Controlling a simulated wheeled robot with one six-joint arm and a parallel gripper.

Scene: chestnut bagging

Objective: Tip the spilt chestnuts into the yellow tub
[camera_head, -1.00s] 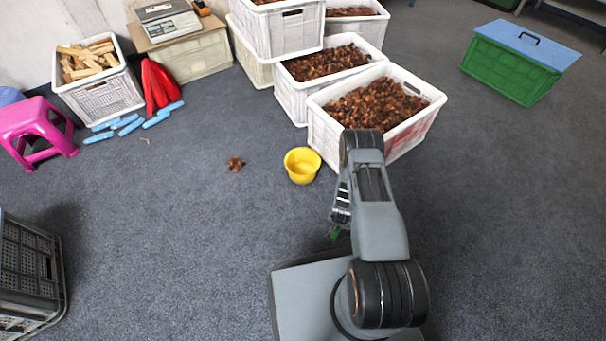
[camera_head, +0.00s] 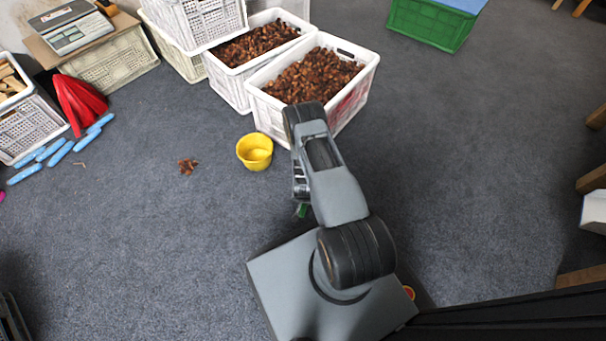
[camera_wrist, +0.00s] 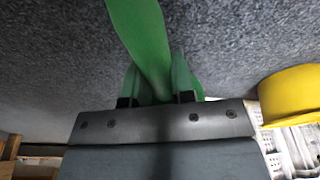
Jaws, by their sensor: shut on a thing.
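The spilt chestnuts (camera_head: 187,166) lie in a small brown heap on the grey carpet. The yellow tub (camera_head: 254,152) stands upright to their right, in front of the crates; its inside looks empty. Its side also shows at the right of the wrist view (camera_wrist: 293,95). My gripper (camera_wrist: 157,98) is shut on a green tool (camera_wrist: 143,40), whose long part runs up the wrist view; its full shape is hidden. In the head view only a bit of green (camera_head: 302,210) shows below my arm, to the right of the tub and nearer me.
White crates full of chestnuts (camera_head: 365,72) stand just behind the tub. Blue objects (camera_head: 56,151) and a red sack (camera_head: 80,100) lie at the left. A green crate (camera_head: 425,25) is at the back, with wooden furniture (camera_head: 592,178) at the right. Carpet around the heap is clear.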

